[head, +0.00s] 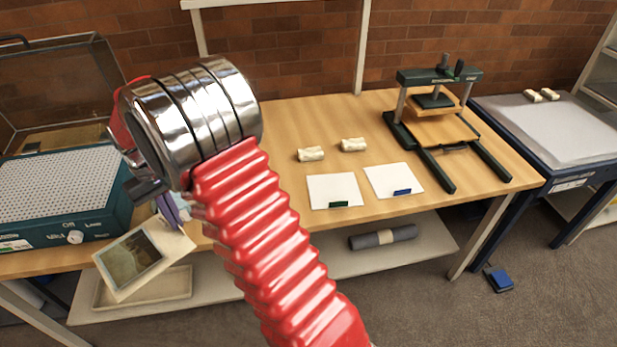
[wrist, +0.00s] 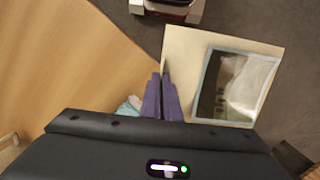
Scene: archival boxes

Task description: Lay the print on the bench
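The print (head: 133,262) is a dark picture in a cream mount. It is tilted in front of the bench's front edge, at the left in the head view. In the wrist view the print (wrist: 208,80) extends right from my fingers, over the floor. My gripper (head: 174,208) has purple fingers, partly hidden by my arm in the head view. In the wrist view my gripper (wrist: 163,98) is closed on the print's left edge. The wooden bench (head: 285,122) runs across the head view, and its top (wrist: 60,60) fills the left of the wrist view.
A teal box with a perforated top (head: 60,185) and raised lid stands on the bench's left. Two white sheets (head: 333,188) with coloured tabs, two pale bundles (head: 311,154) and a dark press (head: 440,75) occupy the right half. A tray (head: 175,285) lies on the shelf below.

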